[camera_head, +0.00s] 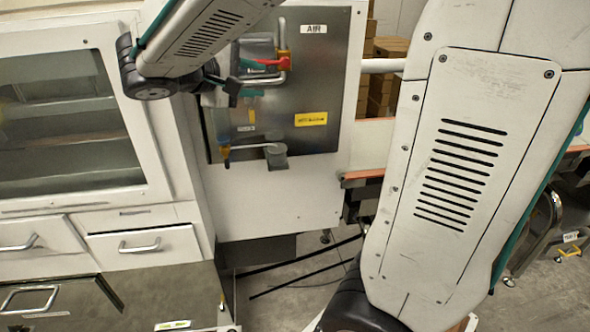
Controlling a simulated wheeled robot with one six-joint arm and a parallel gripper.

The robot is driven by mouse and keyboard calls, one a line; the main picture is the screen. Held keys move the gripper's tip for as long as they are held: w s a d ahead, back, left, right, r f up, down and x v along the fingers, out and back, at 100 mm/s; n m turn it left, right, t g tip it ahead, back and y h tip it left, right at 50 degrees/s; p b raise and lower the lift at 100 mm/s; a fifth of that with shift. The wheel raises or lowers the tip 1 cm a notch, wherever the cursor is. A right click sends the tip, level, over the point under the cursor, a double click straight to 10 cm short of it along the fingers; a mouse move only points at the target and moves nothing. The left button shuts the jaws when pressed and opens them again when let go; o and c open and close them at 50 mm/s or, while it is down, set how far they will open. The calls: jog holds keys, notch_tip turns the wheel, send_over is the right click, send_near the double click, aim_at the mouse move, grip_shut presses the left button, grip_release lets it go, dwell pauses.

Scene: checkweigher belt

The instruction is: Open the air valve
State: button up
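The air valve (285,59) sits on a grey metal panel (336,75) under a white label reading AIR. It has an orange-brown body on a metal pipe. Its red lever (269,62) points left, roughly level, across the upright stretch of pipe. My gripper (232,94) is in front of the panel, left of and a little below the red lever. It appears apart from the lever. My arm's end link hides most of it, and I cannot make out the gap between its fingers.
A lower pipe (250,147) with a blue and yellow fitting runs to a grey cup-like part (276,156). A yellow label (311,119) is on the panel. A glass-fronted cabinet (130,128) stands left. My large arm link blocks much of the right side.

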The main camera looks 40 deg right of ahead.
jog(key=s+a+f+m+y, duration=0.1)
jog(key=s+a+f+y, duration=0.1)
jog(key=s, duration=0.4)
jog(key=s+a+f+y, duration=0.2)
jog(key=s+f+y, duration=0.2)
jog(key=s+y, duration=0.1)
jog(key=s+a+f+m+g+y, duration=0.1)
jog(key=s+a+f+y, duration=0.1)
jog(key=s, duration=0.5)
jog(key=shift+s+a+f+m+y, duration=0.35)
jog(key=shift+f+y, duration=0.4)
jog(key=shift+y, duration=0.35)
jog(key=shift+d, duration=0.1)
